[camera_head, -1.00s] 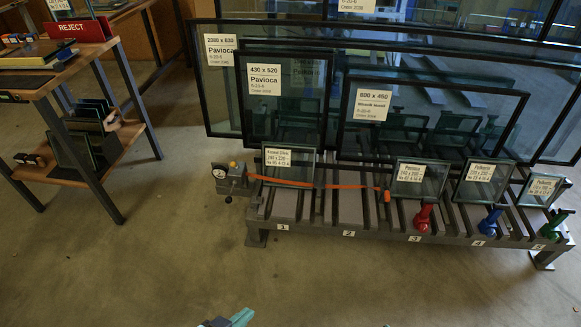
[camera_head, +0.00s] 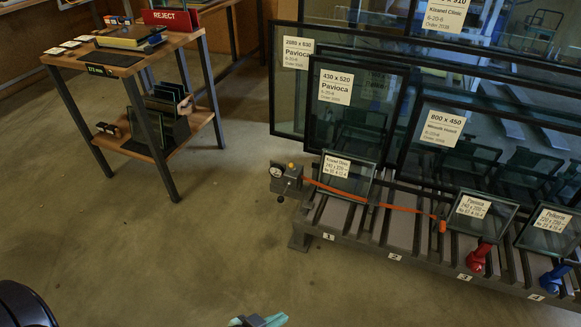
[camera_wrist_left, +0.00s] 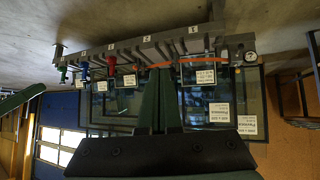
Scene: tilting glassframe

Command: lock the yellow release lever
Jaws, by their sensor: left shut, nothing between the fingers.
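The yellow release lever (camera_head: 291,166) shows as a small yellow-orange knob on top of the grey tensioner box (camera_head: 286,181) at the left end of the rack. A round white gauge (camera_head: 276,172) sits on the box, and an orange strap (camera_head: 375,201) runs from it across the small pane. The lever's exact angle is too small to tell. My left gripper (camera_head: 262,320) shows only as teal tips at the bottom edge, well apart from the box. In the left wrist view its fingers (camera_wrist_left: 159,88) are together and empty, and the gauge (camera_wrist_left: 249,57) is at right.
The grey slotted rack (camera_head: 345,240) holds several glass panes, with a red clamp (camera_head: 478,257) and a blue clamp (camera_head: 554,278) at its front. A wooden shelf table (camera_head: 122,58) with a red REJECT sign (camera_head: 171,19) stands at left. The floor before the rack is clear.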

